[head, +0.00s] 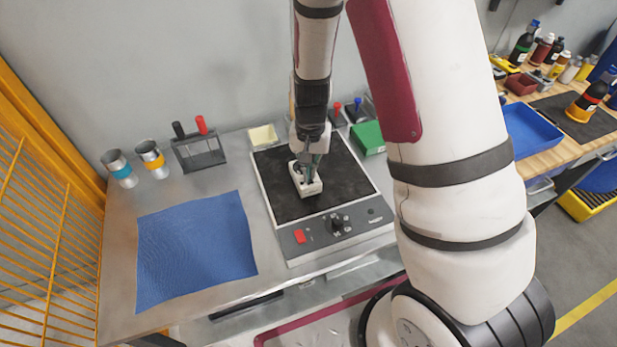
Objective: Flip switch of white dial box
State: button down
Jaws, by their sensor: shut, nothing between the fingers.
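A small white box (306,189) sits on the black top of a flat white-edged unit (273,214). My gripper (311,176) points down at this box, its fingers shut with nothing between them. The fingertips overlap the box's top face in the head view; I cannot tell whether they touch it. The gripper hides part of that face, and no switch on it can be made out. The unit's grey front panel carries a red switch (300,236) at the left and a black dial (337,225) in the middle.
A blue cloth (195,250) lies left of the unit. A yellow mesh fence (50,240) borders the left.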

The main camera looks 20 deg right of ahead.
jog(key=shift+f+b, duration=0.5)
jog(key=shift+f, duration=0.55)
dwell(0.5)
jog(key=shift+r+p, duration=1.9)
jog(key=shift+r, duration=1.6)
jog(key=shift+r, duration=0.3)
jog(key=s+r+n+t, duration=0.2)
jog(key=s+r, duration=0.4)
jog(key=r, duration=0.7)
jog(key=s+r+n+t, duration=0.2)
jog(key=s+r, duration=0.4)
jog(key=r, duration=0.6)
jog(key=s+r+n+t, duration=0.1)
jog(key=s+r, duration=0.3)
jog(key=s, duration=0.6)
jog(key=shift+r+n+t, duration=0.25)
jog(key=shift+n+t, duration=0.05)
jog(key=shift+n, duration=0.2)
